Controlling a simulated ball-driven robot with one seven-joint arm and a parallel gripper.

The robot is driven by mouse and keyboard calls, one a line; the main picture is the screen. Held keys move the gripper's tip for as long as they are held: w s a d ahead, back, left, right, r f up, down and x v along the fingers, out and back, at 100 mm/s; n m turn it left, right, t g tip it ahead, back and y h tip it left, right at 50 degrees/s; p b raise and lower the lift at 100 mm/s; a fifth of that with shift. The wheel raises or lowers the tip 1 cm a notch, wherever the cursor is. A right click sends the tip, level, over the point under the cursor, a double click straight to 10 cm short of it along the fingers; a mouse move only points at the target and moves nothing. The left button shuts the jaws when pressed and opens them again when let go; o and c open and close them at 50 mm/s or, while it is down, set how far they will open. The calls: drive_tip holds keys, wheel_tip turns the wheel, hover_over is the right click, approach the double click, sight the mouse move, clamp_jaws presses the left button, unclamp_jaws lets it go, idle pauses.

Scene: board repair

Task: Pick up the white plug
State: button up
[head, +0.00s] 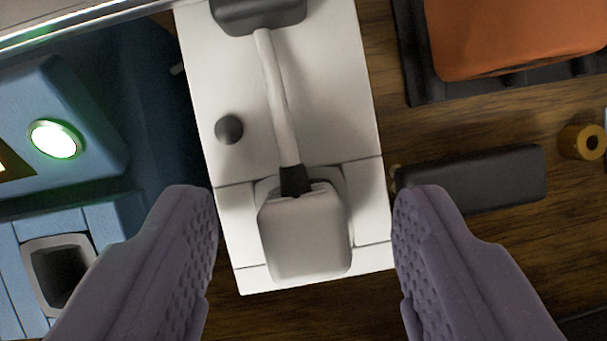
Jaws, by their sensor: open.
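The white plug (304,235) is a boxy, rounded block at the lower middle of the head view. It sits at the lower end of a white board (330,100). A white cable (277,95) runs from its dark collar (294,180) up to a dark grey block (258,12) at the top. My gripper (305,225) is open, with one purple-grey padded finger on each side of the plug. Both fingers are apart from it and nothing is between them but the plug and board in view. How high the fingers are above the plug I cannot tell.
A dark knob (229,129) stands on the white board. At left is a blue unit (85,95) with a lit green button (55,139) and a square socket (58,272). At right, a dark bar (475,180), a brass ring (582,142) and an orange block (515,35) lie on the wooden table (440,245).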

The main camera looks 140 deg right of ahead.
sight(307, 267)
clamp_jaws()
drive_tip(key=shift+r, duration=0.1)
drive_tip(key=shift+r, duration=0.5)
wheel_tip(307, 267, up, 7)
drive_tip(key=p, duration=0.3)
drive_tip(key=shift+f, duration=0.2)
drive_tip(key=s+d, duration=0.4)
drive_tip(key=s+d+p, duration=0.1)
drive_tip(key=s+d, duration=0.2)
drive_tip(key=s, duration=0.2)
drive_tip(key=s+d, duration=0.4)
drive_tip(key=s, duration=0.1)
drive_tip(key=shift+d+f+p, duration=0.3)
drive_tip(key=shift+f+p, duration=0.05)
drive_tip(key=shift+w, duration=0.1)
